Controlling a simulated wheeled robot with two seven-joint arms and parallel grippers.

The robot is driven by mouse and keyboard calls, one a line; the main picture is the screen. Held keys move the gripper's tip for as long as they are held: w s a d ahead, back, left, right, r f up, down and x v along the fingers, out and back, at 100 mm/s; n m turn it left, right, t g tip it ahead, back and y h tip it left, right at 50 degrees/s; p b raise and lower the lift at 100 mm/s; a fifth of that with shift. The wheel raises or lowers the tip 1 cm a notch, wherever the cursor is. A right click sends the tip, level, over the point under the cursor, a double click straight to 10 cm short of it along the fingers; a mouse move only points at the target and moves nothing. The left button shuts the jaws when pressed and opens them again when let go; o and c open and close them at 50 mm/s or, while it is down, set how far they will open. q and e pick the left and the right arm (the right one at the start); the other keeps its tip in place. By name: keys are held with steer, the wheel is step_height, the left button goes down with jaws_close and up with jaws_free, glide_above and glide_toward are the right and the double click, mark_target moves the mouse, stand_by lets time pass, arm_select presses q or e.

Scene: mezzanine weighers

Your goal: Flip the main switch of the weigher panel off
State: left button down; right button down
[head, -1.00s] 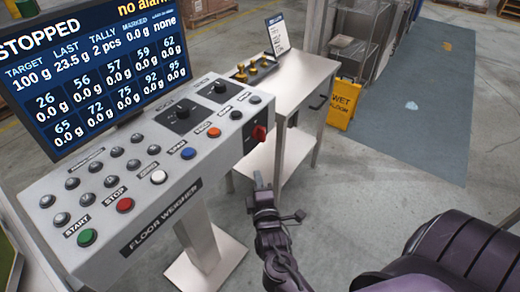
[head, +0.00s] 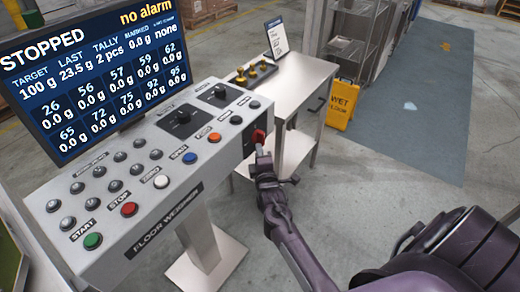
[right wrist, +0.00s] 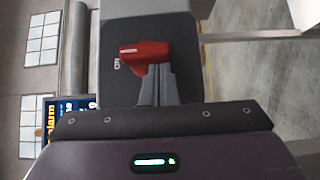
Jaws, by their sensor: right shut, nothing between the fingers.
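The weigher panel (head: 165,200) is a grey slanted console labelled FLOOR WEIGHER. Its main switch (head: 258,136) is a red rotary knob on a dark plate on the panel's right end face. In the right wrist view the red switch (right wrist: 145,53) lies lengthwise across the picture, with a small white label partly showing at its left. My right gripper (head: 262,153) is shut and empty, its fingertips at the knob. In the right wrist view the fingertips (right wrist: 157,75) overlap the knob's lower edge; I cannot tell whether they touch. My left gripper is out of view.
The screen (head: 95,75) above the panel reads STOPPED and no alarm. Several buttons and two black dials cover the panel top. A metal side table (head: 300,75) stands just behind the switch end. A yellow wet floor sign (head: 342,103) stands beyond it. The floor at right is clear.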

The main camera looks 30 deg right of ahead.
steer(key=shift+f, duration=0.1)
stand_by(0.4)
steer(key=shift+w+d+f+n+t+b, duration=0.15)
steer(key=shift+n+t+b, duration=0.15)
steer(key=shift+b, duration=0.35)
